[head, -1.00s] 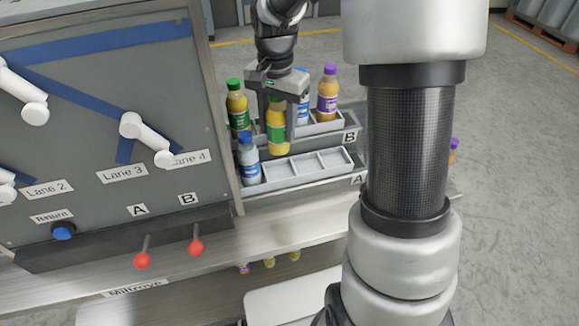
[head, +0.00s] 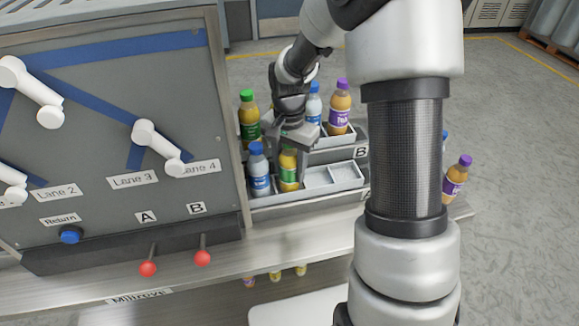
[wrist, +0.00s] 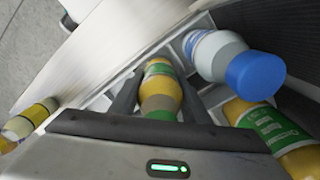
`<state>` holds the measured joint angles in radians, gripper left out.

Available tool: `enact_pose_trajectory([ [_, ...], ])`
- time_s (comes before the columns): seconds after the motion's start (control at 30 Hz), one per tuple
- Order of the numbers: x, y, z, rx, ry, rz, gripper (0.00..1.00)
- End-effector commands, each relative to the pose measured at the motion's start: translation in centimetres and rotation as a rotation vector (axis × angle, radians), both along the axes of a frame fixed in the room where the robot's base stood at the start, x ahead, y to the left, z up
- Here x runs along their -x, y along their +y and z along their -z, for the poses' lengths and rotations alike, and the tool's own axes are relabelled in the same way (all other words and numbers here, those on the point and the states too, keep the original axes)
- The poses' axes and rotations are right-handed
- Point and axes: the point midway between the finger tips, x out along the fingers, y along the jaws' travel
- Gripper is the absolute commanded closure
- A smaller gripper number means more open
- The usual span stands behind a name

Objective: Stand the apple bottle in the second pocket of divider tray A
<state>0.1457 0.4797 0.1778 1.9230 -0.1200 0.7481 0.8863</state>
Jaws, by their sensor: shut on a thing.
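The apple bottle (head: 289,172), yellow with a green and yellow label, is upright in the second pocket from the left of divider tray A (head: 300,198). I cannot tell whether its base touches the pocket floor. My gripper (head: 290,153) is shut on its upper part from above. In the wrist view the bottle (wrist: 160,92) sits between the two dark fingers (wrist: 158,84). A blue-capped bottle (head: 258,172) stands in the first pocket, close on the left. The two pockets to the right (head: 333,177) are empty.
Tray B (head: 345,141) stands behind and higher, with a green-capped bottle (head: 249,115), a blue-capped bottle (head: 313,104) and a purple-capped bottle (head: 340,108). The grey lane panel (head: 110,120) rises at left.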

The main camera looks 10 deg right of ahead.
Motion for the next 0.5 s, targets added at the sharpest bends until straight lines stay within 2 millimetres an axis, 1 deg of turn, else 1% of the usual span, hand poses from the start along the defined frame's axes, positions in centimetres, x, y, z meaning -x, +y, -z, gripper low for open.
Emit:
enact_pose_trajectory([
  [0.07, -0.02, 0.01, 0.38, 0.000, 0.000, 0.000, 0.88],
  [0.1, 0.01, -0.01, 0.28, 0.000, 0.000, 0.000, 0.52],
  [0.17, 0.01, 0.00, 0.25, 0.000, 0.000, 0.000, 0.42],
  [0.2, 0.01, 0.00, 0.26, 0.000, 0.000, 0.000, 0.39],
  [0.5, 0.01, -0.01, 0.00, 0.000, 0.000, 0.000, 0.39],
])
